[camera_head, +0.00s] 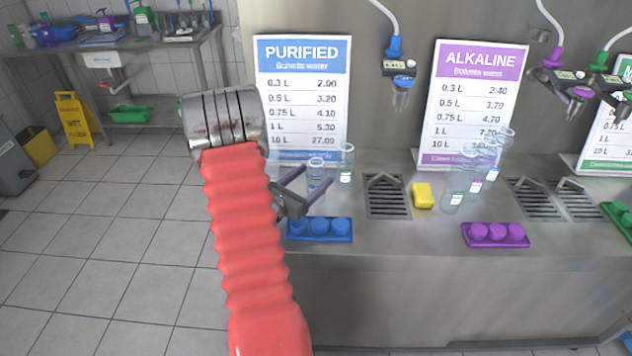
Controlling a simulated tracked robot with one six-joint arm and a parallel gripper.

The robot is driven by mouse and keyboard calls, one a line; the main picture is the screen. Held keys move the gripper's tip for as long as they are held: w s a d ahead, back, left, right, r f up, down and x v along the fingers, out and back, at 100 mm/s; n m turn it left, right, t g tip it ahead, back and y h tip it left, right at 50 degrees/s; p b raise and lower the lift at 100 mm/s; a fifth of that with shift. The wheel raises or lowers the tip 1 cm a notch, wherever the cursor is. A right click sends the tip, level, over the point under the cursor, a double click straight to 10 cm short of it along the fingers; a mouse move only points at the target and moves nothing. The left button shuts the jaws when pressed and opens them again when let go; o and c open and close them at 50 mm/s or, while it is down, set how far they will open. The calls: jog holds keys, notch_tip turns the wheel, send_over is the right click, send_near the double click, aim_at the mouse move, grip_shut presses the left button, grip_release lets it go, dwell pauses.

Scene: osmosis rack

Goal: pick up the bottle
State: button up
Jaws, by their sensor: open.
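A clear bottle (316,166) stands on the steel counter in front of the blue PURIFIED sign. A second clear bottle (346,164) with a small green and white label stands just right of it. My gripper (317,177) is open, its two grey fingers pointing right and away toward the first bottle. In the picture that bottle appears between the fingertips; I cannot tell whether it is truly between them. No grip on it shows. Its lower part is partly hidden by the fingers. More clear bottles (474,178) stand in a group at the right, near the ALKALINE sign.
A blue tray of caps (320,229) lies just below my gripper. A drain grate (386,197), a yellow sponge (422,196) and a purple tray of caps (496,235) are to the right. A blue dispenser nozzle (399,70) hangs above. The tiled floor at left is mostly clear.

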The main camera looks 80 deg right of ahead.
aim_at(324, 167)
jog(key=shift+x, duration=3.15)
jog(key=shift+c, duration=0.2)
jog(key=c, duration=1.1)
jog(key=shift+r, duration=0.1)
notch_tip(324, 167, up, 18)
